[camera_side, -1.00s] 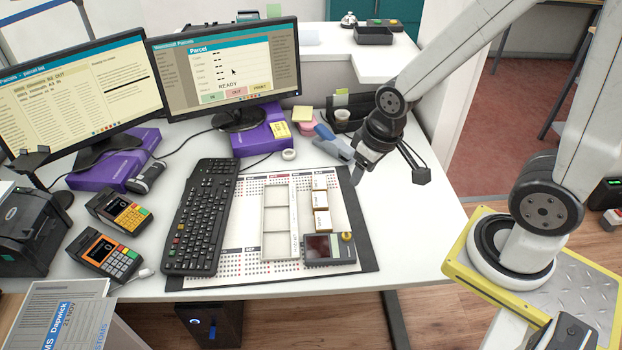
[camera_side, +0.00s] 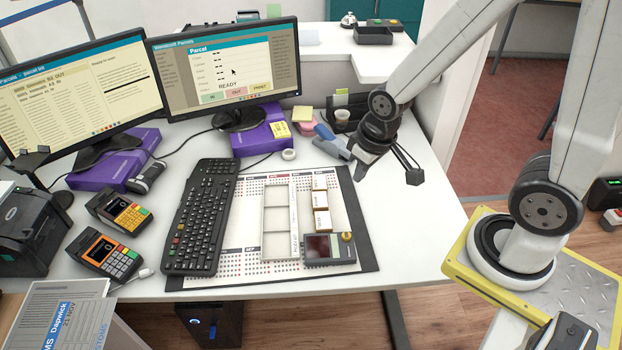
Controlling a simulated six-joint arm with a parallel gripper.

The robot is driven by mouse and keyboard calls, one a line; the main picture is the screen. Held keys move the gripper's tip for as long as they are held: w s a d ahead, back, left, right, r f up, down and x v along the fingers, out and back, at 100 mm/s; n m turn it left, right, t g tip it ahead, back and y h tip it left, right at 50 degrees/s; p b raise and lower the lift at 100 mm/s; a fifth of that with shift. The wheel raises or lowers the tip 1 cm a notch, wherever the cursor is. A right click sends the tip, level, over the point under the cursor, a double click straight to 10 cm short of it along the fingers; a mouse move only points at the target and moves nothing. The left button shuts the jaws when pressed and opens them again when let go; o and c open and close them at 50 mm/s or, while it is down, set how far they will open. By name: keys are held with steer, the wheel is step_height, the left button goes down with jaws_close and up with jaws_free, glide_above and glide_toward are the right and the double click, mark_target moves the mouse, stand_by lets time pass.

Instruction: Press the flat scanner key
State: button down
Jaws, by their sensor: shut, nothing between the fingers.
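A flat dark scanner (camera_side: 320,247) with a reddish window lies at the front right of the desk mat. A small yellow-orange key (camera_side: 347,237) shows at its upper right corner. My gripper (camera_side: 359,174) is shut and empty, pointing down at the mat's right edge. It is farther back than the scanner and apart from it, beyond the small white boxes. How high its tips are above the desk is hard to tell. Nothing covers the scanner or its key.
Several small white boxes (camera_side: 321,201) stand in a row behind the scanner. A pale three-part tray (camera_side: 277,193) and a black keyboard (camera_side: 201,217) lie to the left. Two card terminals (camera_side: 104,254) sit farther left. A blue-grey object (camera_side: 325,132) lies close behind my gripper.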

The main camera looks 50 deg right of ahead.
steer(key=g, duration=0.2)
glide_above(346, 235)
step_height(346, 235, down, 14)
steer(key=shift+f+m, duration=0.4)
steer(key=shift+f, duration=0.1)
steer(key=shift+f, duration=3.8)
steer(key=shift+f, duration=0.7)
steer(key=shift+r, duration=0.7)
steer(key=shift+r, duration=0.45)
stand_by(0.8)
